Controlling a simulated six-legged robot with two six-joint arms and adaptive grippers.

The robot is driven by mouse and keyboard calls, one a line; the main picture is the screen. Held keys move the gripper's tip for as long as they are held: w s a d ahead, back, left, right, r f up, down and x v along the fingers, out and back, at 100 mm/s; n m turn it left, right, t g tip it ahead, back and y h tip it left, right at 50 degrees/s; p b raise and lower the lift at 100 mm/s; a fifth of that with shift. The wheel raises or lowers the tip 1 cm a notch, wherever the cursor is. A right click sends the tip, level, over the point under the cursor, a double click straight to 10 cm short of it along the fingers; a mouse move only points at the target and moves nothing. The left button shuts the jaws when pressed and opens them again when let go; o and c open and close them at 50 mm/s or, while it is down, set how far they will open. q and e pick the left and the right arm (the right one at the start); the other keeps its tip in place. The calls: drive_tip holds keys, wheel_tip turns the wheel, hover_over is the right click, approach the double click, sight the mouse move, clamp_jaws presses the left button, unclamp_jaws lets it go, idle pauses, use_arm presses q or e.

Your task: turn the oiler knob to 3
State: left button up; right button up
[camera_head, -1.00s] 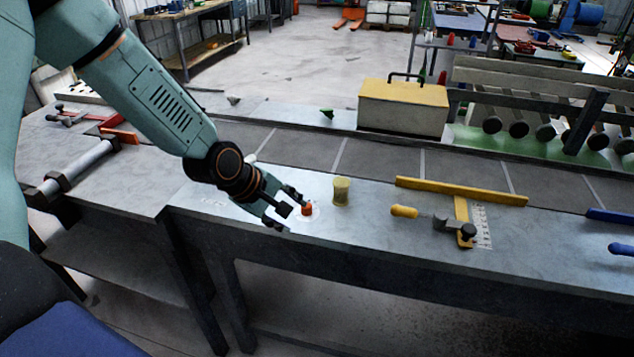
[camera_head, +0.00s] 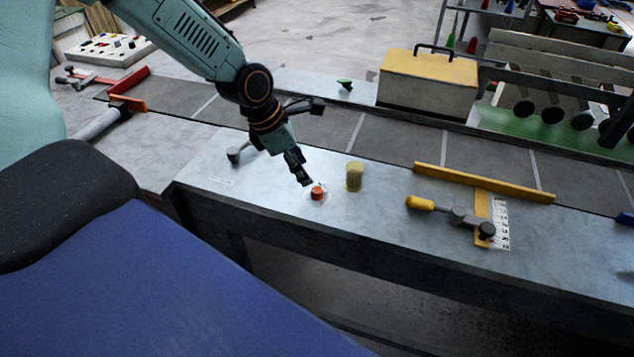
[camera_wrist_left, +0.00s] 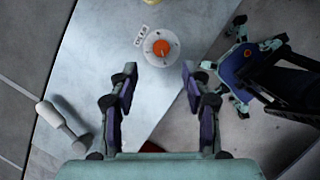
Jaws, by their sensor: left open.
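The oiler knob (camera_head: 317,193) is a small orange-red knob on a pale round dial (camera_wrist_left: 149,49) set in the grey bench top. In the left wrist view the orange knob (camera_wrist_left: 161,47) has a small mark on it, and a white label (camera_wrist_left: 141,35) sits beside the dial. The dial's numbers are too small to read. My left gripper (camera_head: 304,180) is just above and left of the knob in the head view. In the left wrist view the gripper (camera_wrist_left: 155,82) is open and empty, with the knob ahead, between the finger lines. My right gripper is not in view.
A yellow cylinder (camera_head: 354,176) stands just right of the knob. A yellow-topped box (camera_head: 428,80) stands behind the belt.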

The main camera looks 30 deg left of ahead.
sight(317, 189)
use_arm(q)
drive_tip(key=b+x, duration=0.4)
drive_tip(key=shift+w+d+f, duration=0.1)
drive_tip(key=shift+d+f, duration=0.1)
drive_tip(key=shift+w+f+b, duration=0.1)
drive_tip(key=shift+f+b, duration=0.55)
drive_tip(key=shift+b, duration=0.05)
drive_tip(key=shift+d+f+b, duration=0.15)
drive_tip(key=shift+f+b, duration=0.3)
drive_tip(key=shift+b, duration=0.2)
drive_tip(key=shift+w+d+f+b, duration=0.25)
drive_tip(key=shift+f+b, duration=0.05)
drive_tip(key=shift+f, duration=0.05)
drive_tip(key=shift+w+f, duration=0.15)
drive_tip(key=shift+w, duration=0.1)
drive_tip(key=shift+s+a, duration=0.1)
drive_tip(key=shift+s, duration=0.2)
drive_tip(key=shift+c, duration=1.1)
drive_tip(key=shift+w, duration=0.25)
drive_tip(key=c, duration=0.4)
clamp_jaws()
